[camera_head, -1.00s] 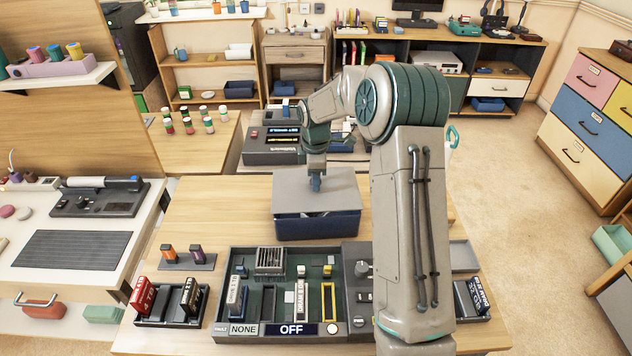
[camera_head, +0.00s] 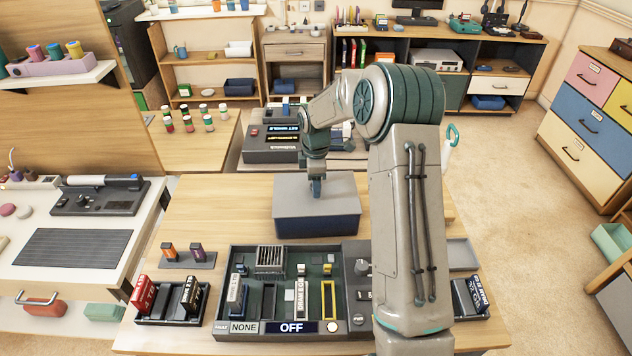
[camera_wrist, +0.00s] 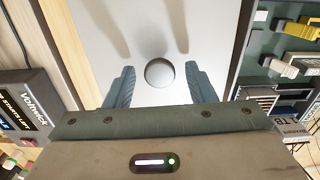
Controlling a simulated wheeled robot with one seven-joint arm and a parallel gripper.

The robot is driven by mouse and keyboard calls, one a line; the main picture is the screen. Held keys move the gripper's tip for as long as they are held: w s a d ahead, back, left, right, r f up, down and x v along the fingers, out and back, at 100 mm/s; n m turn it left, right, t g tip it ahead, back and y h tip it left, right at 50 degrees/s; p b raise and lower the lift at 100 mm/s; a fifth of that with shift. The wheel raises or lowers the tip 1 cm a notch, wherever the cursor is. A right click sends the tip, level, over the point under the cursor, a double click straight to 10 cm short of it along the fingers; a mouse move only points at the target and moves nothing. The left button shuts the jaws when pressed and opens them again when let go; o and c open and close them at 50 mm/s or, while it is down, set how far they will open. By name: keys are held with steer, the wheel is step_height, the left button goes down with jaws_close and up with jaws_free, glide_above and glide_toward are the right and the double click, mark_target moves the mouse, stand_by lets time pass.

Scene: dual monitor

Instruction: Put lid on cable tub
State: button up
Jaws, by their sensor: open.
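The dark blue cable tub (camera_head: 318,229) stands on the wooden table behind the device panel. The grey lid (camera_head: 340,190) lies flat over the tub's top and looks level with its rim. In the wrist view the lid (camera_wrist: 165,25) fills the middle, with a round knob (camera_wrist: 159,72) on it. My gripper (camera_head: 316,188) is just above the lid, pointing down. In the wrist view its two fingers (camera_wrist: 159,86) are apart on either side of the knob, with gaps between them and the knob. The tub's inside is hidden by the lid.
A panel (camera_head: 290,330) with modules and an OFF display is in front of the tub. A small tray with red and black modules (camera_head: 172,305) is at its left. A dark device (camera_head: 275,150) stands behind. Bare table (camera_head: 225,205) lies left of the tub.

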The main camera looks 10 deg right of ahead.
step_height(320, 180, up, 11)
steer(key=s+r+m, duration=0.4)
steer(key=s+r, duration=0.2)
steer(key=s, duration=0.1)
steer(key=s+m+t, duration=0.3)
steer(key=s+m, duration=0.9)
steer(key=s, duration=1.4)
steer(key=shift+f+b, duration=0.3)
steer(key=shift+b, duration=0.05)
